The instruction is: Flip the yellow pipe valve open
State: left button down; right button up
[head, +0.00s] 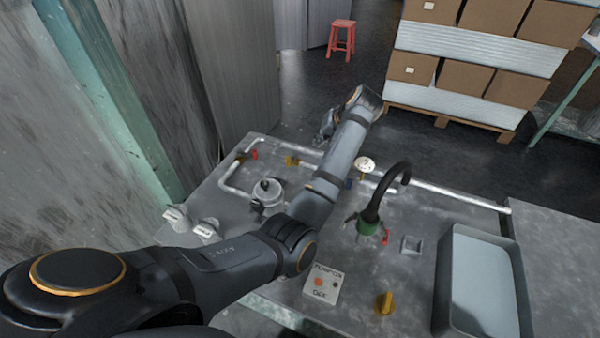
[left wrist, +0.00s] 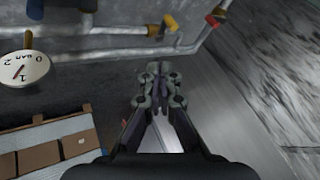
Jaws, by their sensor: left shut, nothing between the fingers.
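The yellow pipe valve (head: 291,160) sits on the white pipe along the back of the grey bench. It also shows at the top of the left wrist view (left wrist: 170,22), with its short handle slanted against the pipe. I cannot tell whether it is open. My left gripper (head: 325,131) is beyond the bench's back edge, past the pipe and partly hidden by my arm. In the left wrist view its fingers (left wrist: 160,86) are shut, empty and apart from the valve. My right gripper is not in view.
A red valve (head: 254,154) is left of the yellow one. A pressure gauge (head: 364,164) and a blue handle (head: 348,183) are to its right. A black tap (head: 378,195), grey basin (head: 484,290) and yellow knob (head: 385,303) are on the bench. Stacked boxes (head: 488,78) stand behind.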

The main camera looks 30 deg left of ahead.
pick_arm(q)
jog(key=s+b+x, duration=0.1)
jog(key=b+x, duration=0.6)
jog(key=x, duration=1)
jog(key=shift+s+f, duration=0.3)
jog(key=shift+f, duration=0.05)
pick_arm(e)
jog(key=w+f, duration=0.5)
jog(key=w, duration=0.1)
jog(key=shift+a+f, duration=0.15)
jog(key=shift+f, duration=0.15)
pick_arm(q)
jog(key=shift+d+r, duration=0.1)
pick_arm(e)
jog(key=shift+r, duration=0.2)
